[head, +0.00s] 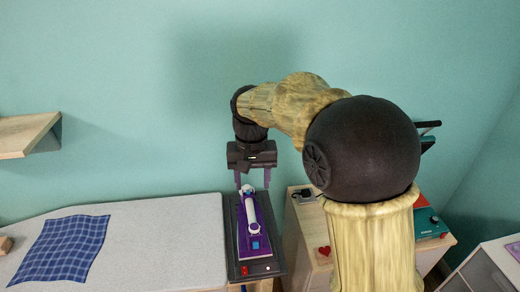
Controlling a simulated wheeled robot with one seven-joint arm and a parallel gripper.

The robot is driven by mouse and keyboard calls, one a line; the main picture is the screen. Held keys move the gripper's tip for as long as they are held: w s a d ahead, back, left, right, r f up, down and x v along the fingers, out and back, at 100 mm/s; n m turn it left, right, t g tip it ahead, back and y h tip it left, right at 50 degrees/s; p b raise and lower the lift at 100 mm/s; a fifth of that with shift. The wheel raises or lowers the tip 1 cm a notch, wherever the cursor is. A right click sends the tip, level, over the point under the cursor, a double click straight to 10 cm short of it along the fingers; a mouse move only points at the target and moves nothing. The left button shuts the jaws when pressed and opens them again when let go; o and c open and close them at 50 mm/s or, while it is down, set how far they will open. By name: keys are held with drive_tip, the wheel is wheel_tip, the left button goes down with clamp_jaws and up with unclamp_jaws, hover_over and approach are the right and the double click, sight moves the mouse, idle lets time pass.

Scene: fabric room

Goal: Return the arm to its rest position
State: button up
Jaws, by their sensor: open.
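My gripper (253,179) hangs from the end of my arm with its two purple fingers apart and pointing down. It is in the middle of the head view, over the far end of a dark board. On that board a white, elongated device (250,212) lies on a purple base (262,243). The fingertips appear close to the device's far end; whether they touch it I cannot tell. Nothing is seen held between the fingers. My arm reaches in from the right and bends down at the wrist.
A grey padded surface (160,240) with a blue checked cloth (65,248) lies left. A wooden shelf (25,135) juts from the wall. A wooden cabinet (298,232) with small items stands right, partly behind my arm. A white cabinet (485,265) is at lower right.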

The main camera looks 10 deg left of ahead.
drive_tip(key=s+d+f+t, duration=0.1)
drive_tip(key=s+d+f, duration=0.2)
drive_tip(key=d, duration=0.4)
drive_tip(key=s+d+f+m, duration=0.1)
drive_tip(key=s+d+f, duration=0.2)
drive_tip(key=s+d, duration=0.2)
drive_tip(key=s+d+f+m+t, duration=0.1)
drive_tip(key=s+d+f, duration=0.2)
drive_tip(key=d, duration=0.7)
drive_tip(key=shift+s+d+f+t, duration=0.25)
drive_tip(key=shift+s+f+t, duration=0.05)
drive_tip(key=shift+s, duration=0.8)
